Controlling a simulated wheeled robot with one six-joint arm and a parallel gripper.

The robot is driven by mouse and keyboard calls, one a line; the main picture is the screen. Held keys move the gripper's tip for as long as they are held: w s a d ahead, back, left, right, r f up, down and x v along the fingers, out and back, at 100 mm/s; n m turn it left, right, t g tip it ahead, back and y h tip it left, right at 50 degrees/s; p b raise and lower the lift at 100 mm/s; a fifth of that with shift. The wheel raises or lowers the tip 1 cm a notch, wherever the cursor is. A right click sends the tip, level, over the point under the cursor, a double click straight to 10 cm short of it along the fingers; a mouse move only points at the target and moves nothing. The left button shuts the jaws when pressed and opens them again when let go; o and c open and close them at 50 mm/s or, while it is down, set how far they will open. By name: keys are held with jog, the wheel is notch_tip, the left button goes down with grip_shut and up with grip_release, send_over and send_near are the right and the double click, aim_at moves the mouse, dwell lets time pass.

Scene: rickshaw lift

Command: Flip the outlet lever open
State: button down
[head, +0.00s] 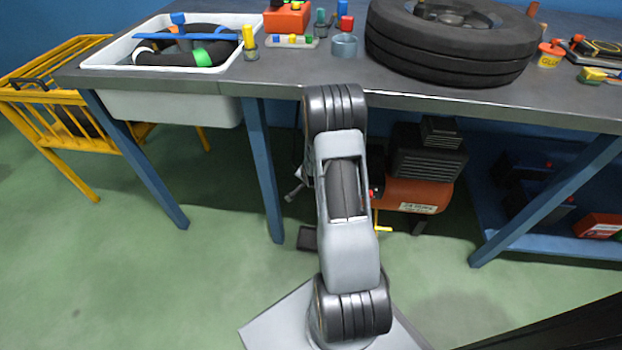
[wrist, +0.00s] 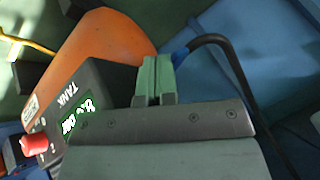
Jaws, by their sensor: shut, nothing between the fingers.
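The orange compressor tank (head: 410,193) stands under the workbench, right of my arm; its orange side (wrist: 105,42) fills the upper left of the wrist view. A dark box marked TANK (wrist: 88,95), with a lit green readout and a red knob (wrist: 35,144), sits by the tank. My gripper (wrist: 158,65) is shut and empty, its green fingertips together in front of the tank's end. A blue fitting (wrist: 180,57) with a black hose (wrist: 235,62) lies just right of the fingertips. I cannot make out the outlet lever for certain. In the head view my gripper is hidden.
The workbench (head: 300,88) is above the tank, its blue legs (head: 262,170) on both sides. Tyre (head: 450,45) and white basin (head: 105,60) are on top. A yellow piece (head: 382,229) is low by the tank. Green floor (head: 180,280) is open at left.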

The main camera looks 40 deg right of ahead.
jog(key=w, duration=0.5)
jog(key=shift+w+a+b, duration=0.3)
jog(key=shift+w+d+r, duration=0.15)
jog(key=shift+d+r, duration=0.05)
dwell(0.8)
jog(key=shift+d, duration=0.15)
jog(key=p+v, duration=0.5)
jog(key=v, duration=0.9)
jog(key=shift+s+f, duration=0.2)
jog(key=shift+s, duration=0.2)
jog(key=shift+a, duration=0.25)
